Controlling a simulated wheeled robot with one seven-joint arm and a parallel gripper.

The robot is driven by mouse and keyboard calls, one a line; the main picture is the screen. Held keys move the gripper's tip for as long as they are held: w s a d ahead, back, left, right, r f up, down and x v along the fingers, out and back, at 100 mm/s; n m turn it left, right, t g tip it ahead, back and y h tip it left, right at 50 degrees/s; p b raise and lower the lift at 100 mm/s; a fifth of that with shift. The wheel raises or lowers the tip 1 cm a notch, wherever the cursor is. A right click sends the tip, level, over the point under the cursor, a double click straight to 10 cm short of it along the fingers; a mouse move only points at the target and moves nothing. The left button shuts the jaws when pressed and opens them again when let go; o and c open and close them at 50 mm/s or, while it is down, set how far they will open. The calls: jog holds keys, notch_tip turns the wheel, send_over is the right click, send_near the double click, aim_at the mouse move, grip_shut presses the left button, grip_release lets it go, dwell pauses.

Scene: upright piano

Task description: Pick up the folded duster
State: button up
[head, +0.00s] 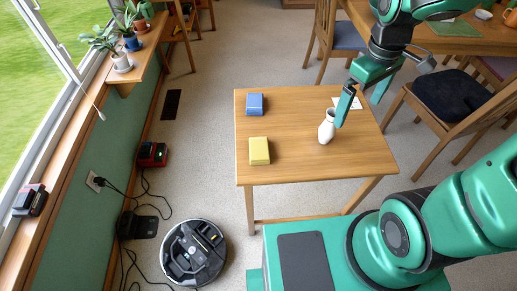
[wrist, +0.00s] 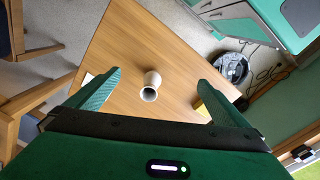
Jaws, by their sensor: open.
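A yellow, block-like bundle (head: 259,151), which looks like the folded duster, lies near the front left of the small wooden table (head: 296,165). In the wrist view a yellow patch (wrist: 199,105) shows at the right, mostly hidden by a finger. A similar blue bundle (head: 254,104) lies farther back on the left side. My gripper (head: 362,103) is open and empty above the table's right side, away from both bundles. In the wrist view its spread fingers (wrist: 159,78) frame the white vase, with the tabletop below.
A white vase (head: 327,128) stands upright right of the table's middle, close to my gripper in the head view. A white card (head: 349,102) lies behind it. Chairs (head: 450,97) stand at right. A round robot vacuum (head: 194,253) and cables are on the floor at left.

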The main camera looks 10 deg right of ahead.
jog(key=w+a+f+n, duration=0.4)
jog(key=a+n, duration=0.1)
jog(key=a, duration=0.5)
jog(key=n+y, duration=0.2)
jog(key=n, duration=0.5)
send_over(259, 147)
jog(key=d, duration=0.1)
notch_tip(259, 147, down, 10)
jog(key=shift+s+f, duration=0.15)
jog(key=shift+f, duration=0.05)
jog(key=shift+a+f, duration=0.2)
jog(key=shift+f, duration=1.35)
jog(key=shift+a+f, duration=0.15)
jog(key=shift+f, duration=1.35)
jog(key=c, duration=1.2)
jog(key=shift+r, duration=0.1)
